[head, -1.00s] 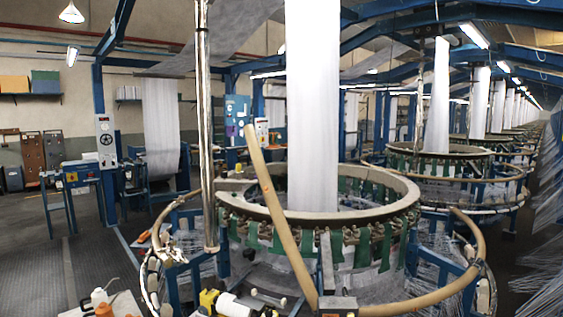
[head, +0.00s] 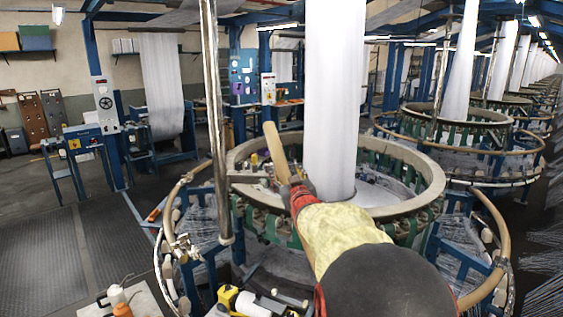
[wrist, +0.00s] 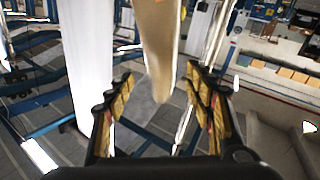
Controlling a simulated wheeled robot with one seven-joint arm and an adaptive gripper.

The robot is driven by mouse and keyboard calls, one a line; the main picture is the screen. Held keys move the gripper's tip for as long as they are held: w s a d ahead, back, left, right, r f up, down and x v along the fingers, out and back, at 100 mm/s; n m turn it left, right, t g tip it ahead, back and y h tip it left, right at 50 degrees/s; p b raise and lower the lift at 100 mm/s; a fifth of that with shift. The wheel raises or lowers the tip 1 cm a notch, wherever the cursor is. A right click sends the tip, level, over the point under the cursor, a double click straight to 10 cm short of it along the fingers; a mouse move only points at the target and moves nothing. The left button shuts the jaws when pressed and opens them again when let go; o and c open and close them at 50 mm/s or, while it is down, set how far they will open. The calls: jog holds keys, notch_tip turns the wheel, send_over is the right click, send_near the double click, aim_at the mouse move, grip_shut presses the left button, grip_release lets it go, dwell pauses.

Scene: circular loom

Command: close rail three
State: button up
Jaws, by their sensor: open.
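A tan curved rail (head: 274,148) stands raised and tilted at the front of the near circular loom (head: 240,160), its upper end free. I take it to be rail three; no number is readable. My gripper (head: 291,186) is at this rail, below its upper end, and my arm hides the rail's lower part and hinge. In the wrist view the rail (wrist: 160,45) lies between the two fingers of my gripper (wrist: 160,100). The fingers are open with gaps on both sides of the rail. I cannot tell whether either pad touches it.
Other tan rails curve low around the loom at the right (head: 492,215) and left (head: 168,215). A shiny vertical pole (head: 216,120) stands left of my gripper; white fabric (head: 335,90) rises behind it. A bench with bottles (head: 118,296) is at the lower left.

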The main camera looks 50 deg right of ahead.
aim_at(281, 166)
jog(key=x, duration=0.7)
jog(key=shift+w+f, duration=0.1)
grip_shut()
dwell(0.7)
